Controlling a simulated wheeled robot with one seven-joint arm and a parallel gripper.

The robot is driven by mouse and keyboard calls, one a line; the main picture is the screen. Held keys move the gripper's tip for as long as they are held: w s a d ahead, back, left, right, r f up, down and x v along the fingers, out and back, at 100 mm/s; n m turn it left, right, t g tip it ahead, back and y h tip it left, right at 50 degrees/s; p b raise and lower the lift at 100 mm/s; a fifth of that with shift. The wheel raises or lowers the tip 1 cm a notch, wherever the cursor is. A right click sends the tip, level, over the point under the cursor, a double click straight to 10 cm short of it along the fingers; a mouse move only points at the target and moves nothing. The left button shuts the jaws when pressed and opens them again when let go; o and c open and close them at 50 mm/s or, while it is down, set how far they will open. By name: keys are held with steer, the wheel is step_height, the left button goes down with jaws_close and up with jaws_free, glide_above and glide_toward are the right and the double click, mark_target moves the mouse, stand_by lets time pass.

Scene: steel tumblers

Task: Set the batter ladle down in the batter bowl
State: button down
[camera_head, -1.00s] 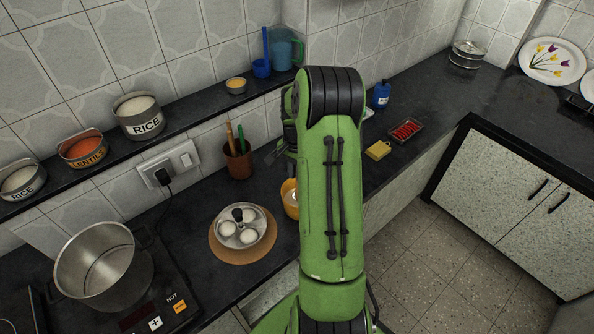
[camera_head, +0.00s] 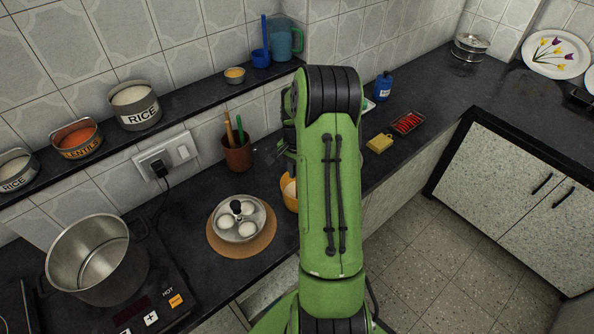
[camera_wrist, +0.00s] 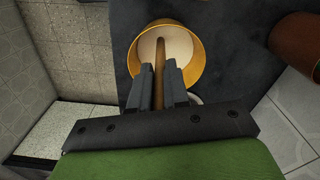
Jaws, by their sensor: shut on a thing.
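The batter bowl (camera_wrist: 188,33) is a yellow-orange bowl with pale batter inside, standing on the dark counter. In the head view the batter bowl (camera_head: 287,194) is mostly hidden behind my arm. My gripper (camera_wrist: 160,78) is shut on the brown handle of the batter ladle (camera_wrist: 160,53). The handle runs from between the fingers into the bowl, its far end over or in the batter. The ladle's cup is not visible, and I cannot tell whether it touches the bowl. In the head view my gripper is largely hidden by the arm.
A steel plate of idlis (camera_head: 240,218) sits on a round board left of the bowl. A brown utensil cup (camera_head: 238,156) stands behind. A steel pot (camera_head: 97,262) is on the cooktop. A yellow sponge (camera_head: 379,143) and a red-filled tray (camera_head: 408,123) lie right of my arm.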

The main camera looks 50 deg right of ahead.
steer(key=shift+f, duration=0.25)
steer(key=c, duration=1)
jaws_free()
steer(key=shift+c, duration=0.2)
step_height(320, 180, up, 16)
steer(key=p, duration=0.1)
steer(key=shift+f, duration=0.1)
